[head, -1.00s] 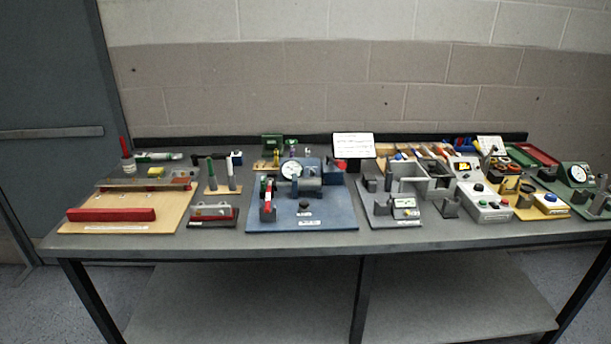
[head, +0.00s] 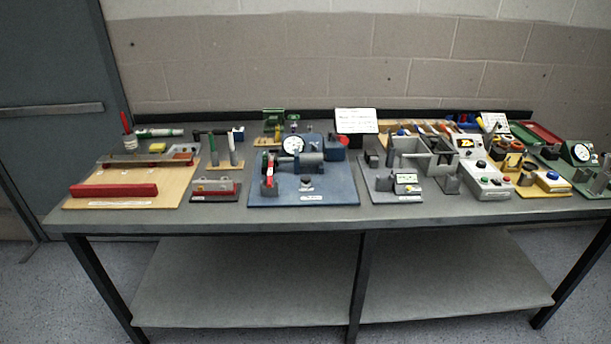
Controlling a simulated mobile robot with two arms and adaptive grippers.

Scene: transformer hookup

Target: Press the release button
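Neither of my grippers is in the head view. Several button-like parts stand on the workbench, and I cannot tell which is the release button. A blue base plate (head: 335,190) in the middle holds a white dial gauge (head: 292,142), a cylinder, a red-handled part (head: 269,176) and a dark knob (head: 306,181). The labels are too small to read.
The grey workbench (head: 240,222) stands against a block wall, with a lower shelf (head: 250,280). A wooden board with a red bar (head: 113,190) is at left. A white sign (head: 356,120) stands at the back. A narrow front strip of the top is clear.

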